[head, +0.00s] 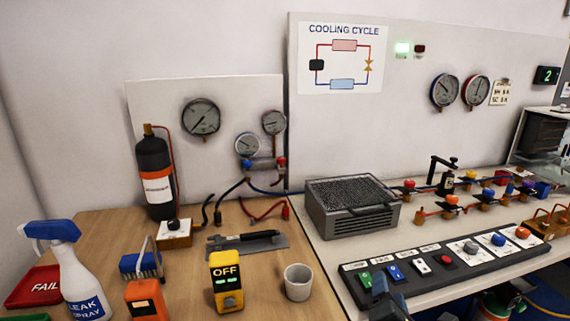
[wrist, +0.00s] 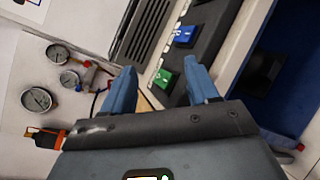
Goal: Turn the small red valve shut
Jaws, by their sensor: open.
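A small red valve knob (head: 281,162) sits on the right of the gauge manifold (head: 262,164), with a blue knob (head: 247,163) on its left. Another red knob (head: 409,184) tops a valve on the copper pipework at right. I cannot tell which is the task's valve. The red manifold knob looks partly visible in the wrist view (wrist: 87,64). My gripper (wrist: 163,85) is open and empty, its blue fingers apart, over the button panel's front end. In the head view its blue tip (head: 386,302) shows at the bottom edge, away from both red knobs.
A grey finned box (head: 352,205) stands between the manifold and the pipework. The button panel (head: 455,258) lies along the front of the right bench. A white cup (head: 298,282), yellow OFF meter (head: 226,283) and spray bottle (head: 75,270) stand on the wooden bench.

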